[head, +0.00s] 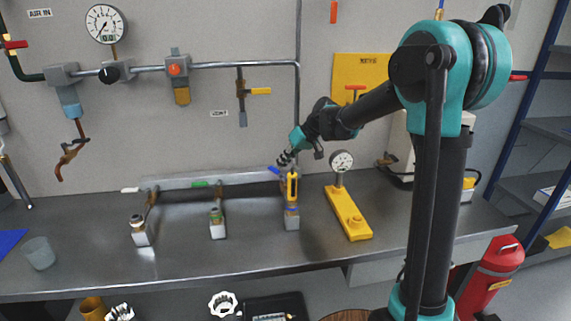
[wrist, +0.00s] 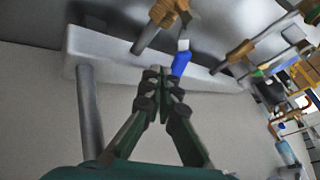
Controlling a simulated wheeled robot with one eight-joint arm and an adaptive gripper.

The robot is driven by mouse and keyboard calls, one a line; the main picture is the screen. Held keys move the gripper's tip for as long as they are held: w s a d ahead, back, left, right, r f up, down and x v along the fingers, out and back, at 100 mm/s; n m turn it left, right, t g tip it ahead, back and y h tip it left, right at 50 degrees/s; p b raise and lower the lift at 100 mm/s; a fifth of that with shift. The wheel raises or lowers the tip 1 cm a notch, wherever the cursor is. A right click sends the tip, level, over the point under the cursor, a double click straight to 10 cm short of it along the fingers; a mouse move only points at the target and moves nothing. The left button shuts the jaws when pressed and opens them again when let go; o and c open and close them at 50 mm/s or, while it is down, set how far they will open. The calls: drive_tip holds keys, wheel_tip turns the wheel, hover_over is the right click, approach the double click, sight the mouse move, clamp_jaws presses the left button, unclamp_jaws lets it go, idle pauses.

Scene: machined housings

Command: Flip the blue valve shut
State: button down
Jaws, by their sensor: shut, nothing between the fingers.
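The blue valve's handle (head: 274,170) shows as a small blue lever at the right end of the pale rail on the bench, partly hidden by my gripper in the head view. In the wrist view the blue handle (wrist: 181,64) sticks out just beyond and right of my fingertips, near a brass fitting (wrist: 168,12). My gripper (head: 285,159) is shut and empty, reaching down from the upper right. In the wrist view its fingertips (wrist: 160,74) are together beside the handle. I cannot tell whether they touch it.
Similar valves with a white handle (head: 130,190) and a green handle (head: 200,184) stand to the left along the rail (head: 235,178). A yellow base with a gauge (head: 349,212) lies to the right. The bench front (head: 180,262) is mostly clear.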

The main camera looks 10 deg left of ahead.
sight(272, 169)
drive_tip(key=shift+s+a+n+g, duration=0.1)
drive_tip(key=shift+a+n+g, duration=0.4)
drive_tip(key=shift+n, duration=0.2)
drive_tip(key=shift+s+a, duration=0.5)
drive_tip(key=shift+a, duration=0.1)
drive_tip(key=shift+s+a+n+g, duration=0.3)
drive_tip(key=shift+a+n+g, duration=0.15)
drive_tip(key=shift+n, duration=0.25)
drive_tip(key=shift+s+a+n+g, duration=0.25)
drive_tip(key=shift+s+n+g, duration=0.05)
drive_tip(key=shift+s+n, duration=0.2)
drive_tip(key=shift+s+a+n+g, duration=0.25)
drive_tip(key=shift+s+n, duration=0.15)
drive_tip(key=shift+s, duration=0.25)
drive_tip(key=shift+r, duration=0.1)
